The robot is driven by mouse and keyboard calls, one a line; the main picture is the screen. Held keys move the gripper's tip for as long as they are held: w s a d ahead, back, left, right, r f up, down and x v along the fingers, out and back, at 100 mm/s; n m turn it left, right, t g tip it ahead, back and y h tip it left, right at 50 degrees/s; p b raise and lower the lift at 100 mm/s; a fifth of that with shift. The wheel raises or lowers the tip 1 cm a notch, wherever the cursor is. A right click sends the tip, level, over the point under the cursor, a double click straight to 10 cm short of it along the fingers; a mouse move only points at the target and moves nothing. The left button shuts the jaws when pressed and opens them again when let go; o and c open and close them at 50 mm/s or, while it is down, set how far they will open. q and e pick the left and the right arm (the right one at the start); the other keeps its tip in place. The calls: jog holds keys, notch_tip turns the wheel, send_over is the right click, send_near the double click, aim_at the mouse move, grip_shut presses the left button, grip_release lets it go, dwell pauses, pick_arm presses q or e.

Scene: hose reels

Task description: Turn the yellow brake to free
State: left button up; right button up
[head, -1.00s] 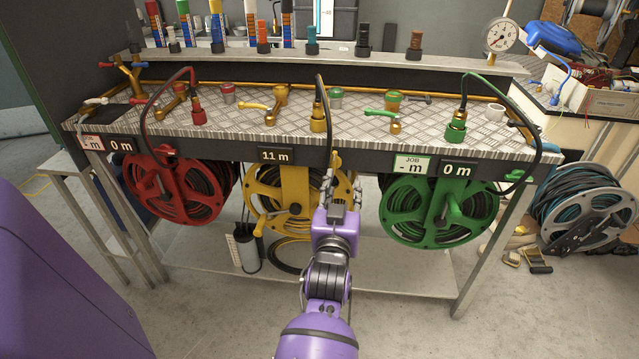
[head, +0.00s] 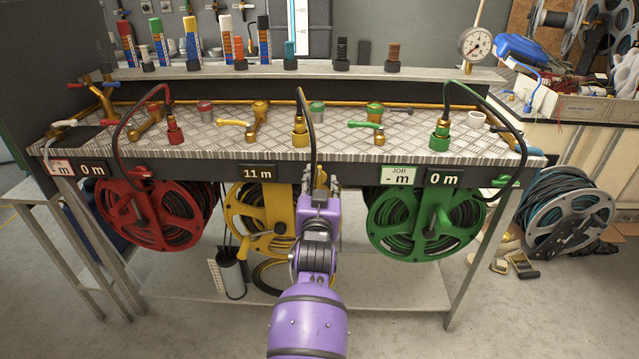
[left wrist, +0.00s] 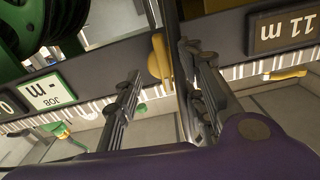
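The yellow brake (head: 320,180) is a small yellow lever under the bench's front edge, at the right side of the yellow reel (head: 248,205). My left gripper (head: 321,178) is at it, with one finger on each side in the head view. In the left wrist view the yellow brake (left wrist: 158,57) shows between the two spread fingers, near their tips. The left gripper (left wrist: 160,85) is open, and I see no clear contact. The brake's lower part is hidden by the gripper in the head view. My right gripper is not in view.
A black hose (head: 312,125) hangs from the yellow fitting past the brake, close to my fingers. The red reel (head: 155,215) is left, the green reel (head: 427,217) right. The yellow reel's display (head: 257,173) reads 11 m.

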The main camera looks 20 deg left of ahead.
pick_arm(q)
jog(key=shift+w+a, duration=0.1)
jog(key=shift+w, duration=0.2)
grip_shut()
jog(key=shift+r+n+p, duration=0.15)
jog(key=shift+n+p, duration=0.25)
jog(key=shift+n, duration=0.1)
